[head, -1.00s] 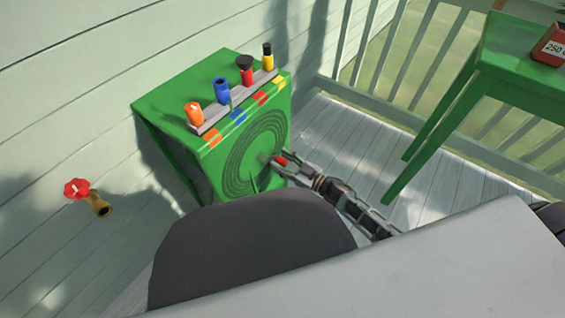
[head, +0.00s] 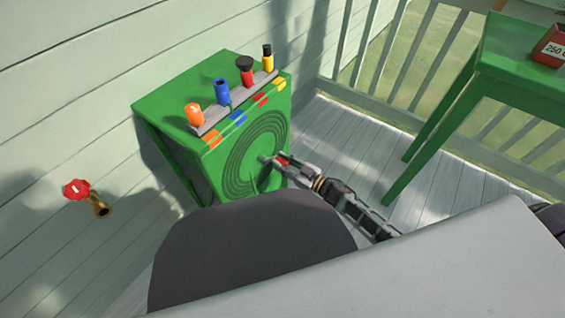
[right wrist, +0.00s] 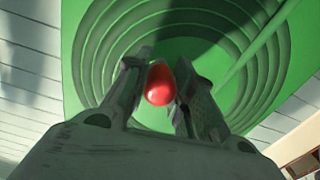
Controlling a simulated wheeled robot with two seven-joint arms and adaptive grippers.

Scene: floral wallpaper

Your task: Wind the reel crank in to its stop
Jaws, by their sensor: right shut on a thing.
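The green hose reel box (head: 200,160) stands against the wall, with dark concentric rings on its front face (head: 243,150). The red crank knob (head: 283,161) sticks out in front of the rings. My right gripper (head: 279,162) is shut on this knob. In the right wrist view the red knob (right wrist: 159,84) sits between the two fingers of my right gripper (right wrist: 160,88), with the ringed face behind it. The crank arm is mostly hidden by the gripper. My left gripper is not in view.
Several coloured nozzles, among them an orange one (head: 194,114) and a blue one (head: 222,92), stand on a grey rail on the box. A red-handled tap (head: 77,189) is on the wall at left. A green table (head: 485,70) with a red box (head: 552,47) stands at right.

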